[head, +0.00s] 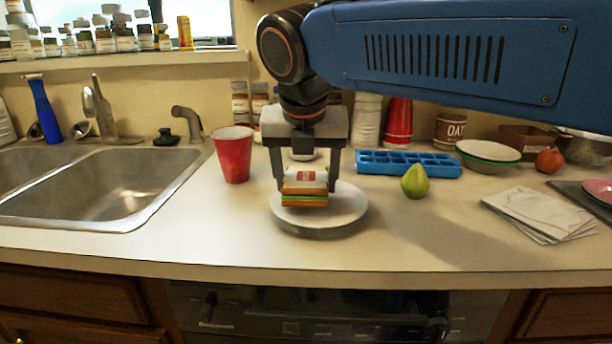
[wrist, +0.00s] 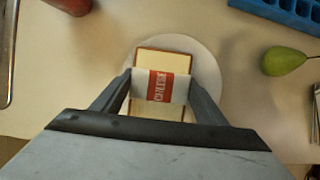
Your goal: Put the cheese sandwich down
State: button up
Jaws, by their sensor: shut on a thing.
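The cheese sandwich (head: 304,188) has brown bread, a green and yellow filling and a white wrapper band with a red label. My gripper (head: 306,186) points down and is shut on its sides. In the wrist view the sandwich (wrist: 163,62) sits between the two fingers of my gripper (wrist: 161,88), with "CHEESE" readable on the label. A round white plate (head: 345,208) is directly beneath it; its rim also shows in the wrist view (wrist: 209,85). I cannot tell whether the sandwich touches the plate.
A red cup (head: 233,156) stands left of the plate, by the sink (head: 100,185). A green pear (head: 415,182) and a blue ice tray (head: 408,164) are to the right. Napkins (head: 540,214) lie farther right. The counter in front of the pear is clear.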

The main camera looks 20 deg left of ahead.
jog(key=shift+f, duration=0.25)
jog(key=o, duration=1.1)
jog(key=shift+o, duration=0.2)
jog(key=shift+r, duration=0.1)
jog(key=shift+r, duration=0.25)
jog(key=v, duration=1.2)
jog(key=shift+r, duration=0.2)
jog(key=shift+s, duration=0.1)
